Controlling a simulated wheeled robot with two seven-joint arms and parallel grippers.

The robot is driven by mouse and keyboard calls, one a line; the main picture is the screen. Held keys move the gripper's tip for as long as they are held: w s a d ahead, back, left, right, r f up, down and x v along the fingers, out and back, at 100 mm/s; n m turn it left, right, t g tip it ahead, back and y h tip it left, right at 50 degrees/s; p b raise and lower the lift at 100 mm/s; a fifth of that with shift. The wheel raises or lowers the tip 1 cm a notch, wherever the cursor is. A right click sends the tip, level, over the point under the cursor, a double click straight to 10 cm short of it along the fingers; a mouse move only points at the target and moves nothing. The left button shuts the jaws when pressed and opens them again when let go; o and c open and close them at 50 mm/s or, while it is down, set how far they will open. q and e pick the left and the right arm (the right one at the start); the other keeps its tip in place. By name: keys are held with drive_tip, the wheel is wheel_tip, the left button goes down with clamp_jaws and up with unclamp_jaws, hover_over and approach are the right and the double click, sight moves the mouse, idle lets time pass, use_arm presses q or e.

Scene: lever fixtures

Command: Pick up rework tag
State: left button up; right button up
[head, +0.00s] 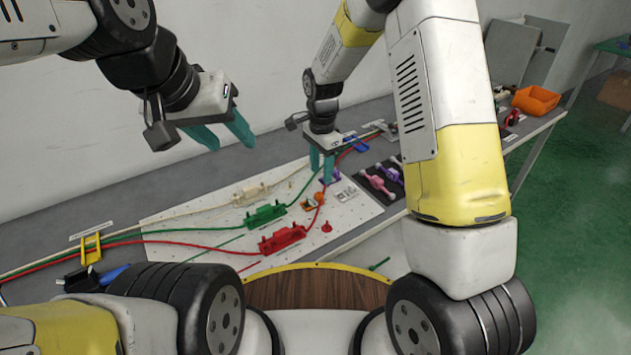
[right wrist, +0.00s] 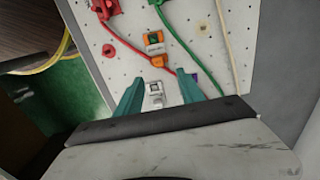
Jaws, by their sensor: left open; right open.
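No label that I can read marks the rework tag. Small orange-and-white pieces (head: 313,202) lie on the white pegboard (head: 185,213). A white piece (right wrist: 154,88) shows between the fingertips of my right gripper (right wrist: 160,76), which is open and empty above the board; this gripper also shows in the head view (head: 323,171). A purple piece (right wrist: 195,77) is partly hidden beside one finger. My left gripper (head: 234,146) is open and empty, higher up and to the left.
Green (head: 265,214) and red (head: 282,239) fixtures with cables sit on the board, with a cream fixture (head: 252,193) behind. A dark tray (head: 381,181) with pink parts lies to the right. An orange bin (head: 536,100) stands at the far right.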

sight(319, 194)
drive_tip(key=f, duration=0.7)
drive_tip(key=shift+s+a+f, duration=0.2)
drive_tip(key=shift+s+a, duration=0.1)
clamp_jaws()
